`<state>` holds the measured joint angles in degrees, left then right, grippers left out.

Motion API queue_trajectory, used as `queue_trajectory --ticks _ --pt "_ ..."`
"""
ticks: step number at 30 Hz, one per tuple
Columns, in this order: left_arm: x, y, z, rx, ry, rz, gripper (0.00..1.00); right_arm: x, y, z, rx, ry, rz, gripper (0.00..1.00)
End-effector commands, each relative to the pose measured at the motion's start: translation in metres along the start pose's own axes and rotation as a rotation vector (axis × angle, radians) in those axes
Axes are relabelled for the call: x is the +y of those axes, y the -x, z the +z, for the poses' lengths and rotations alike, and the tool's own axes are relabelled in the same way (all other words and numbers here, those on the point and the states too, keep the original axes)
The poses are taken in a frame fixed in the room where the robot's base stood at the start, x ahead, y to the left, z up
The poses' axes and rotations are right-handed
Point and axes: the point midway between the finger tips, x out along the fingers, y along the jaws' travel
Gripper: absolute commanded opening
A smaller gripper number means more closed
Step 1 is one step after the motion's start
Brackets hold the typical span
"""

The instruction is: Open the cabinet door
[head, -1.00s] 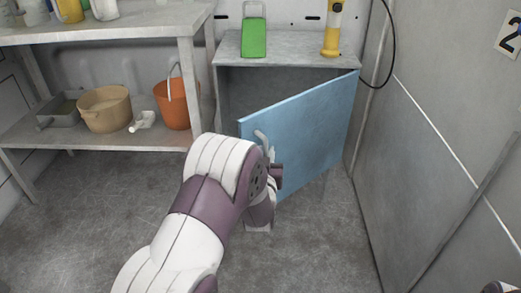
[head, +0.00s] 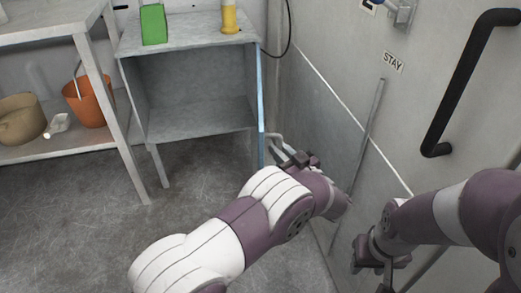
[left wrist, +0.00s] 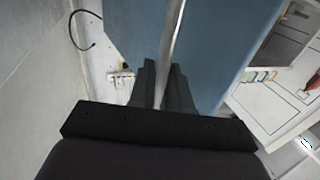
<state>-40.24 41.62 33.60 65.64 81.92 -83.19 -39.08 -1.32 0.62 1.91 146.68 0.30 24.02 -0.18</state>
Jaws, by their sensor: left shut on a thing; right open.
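The grey cabinet (head: 190,131) stands in the middle left of the head view with its inside exposed and empty. Its blue door (head: 261,105) is swung wide open and shows nearly edge-on at the cabinet's right side. My left gripper (head: 286,152) is at the door's lower outer side, shut on the metal door handle. In the left wrist view the handle bar (left wrist: 171,55) runs between the two dark fingers (left wrist: 164,88), in front of the blue door face (left wrist: 205,45). My right gripper (head: 375,265) is open and empty at the lower right, near the wall.
A green container (head: 153,24) and a yellow object (head: 230,19) stand on the cabinet top. A shelf (head: 85,146) with an orange bucket (head: 88,103) and a tan pot (head: 20,118) is on the left. The right wall carries a black handle (head: 462,90), close to my right arm.

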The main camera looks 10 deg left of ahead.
Motion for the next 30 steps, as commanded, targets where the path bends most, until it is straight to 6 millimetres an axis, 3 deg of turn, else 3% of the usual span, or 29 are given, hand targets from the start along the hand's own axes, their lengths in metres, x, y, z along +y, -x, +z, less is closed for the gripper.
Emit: queue_trajectory --ticks 1,14,15,16,30 --pt "0.0049 -0.0023 -0.0067 0.007 0.013 -0.004 0.00 0.0000 0.0009 -0.0001 0.000 0.000 0.000 0.43" --pt "0.0088 -0.0023 -0.0094 0.010 0.019 -0.014 0.00 0.0000 0.0012 -0.0001 0.000 0.000 0.000 0.43" --pt "0.0089 -0.0022 -0.0096 0.010 0.019 -0.014 0.24 0.0000 0.0012 -0.0001 0.000 0.000 0.000 0.43" --pt "0.0088 -0.0020 -0.0094 0.009 0.019 -0.014 0.34 0.0000 0.0013 -0.0001 0.000 0.000 0.000 0.43" --pt "0.0061 -0.0003 -0.0042 0.005 0.008 -0.011 0.34 0.0000 0.0006 0.0000 0.000 0.000 0.000 0.43"
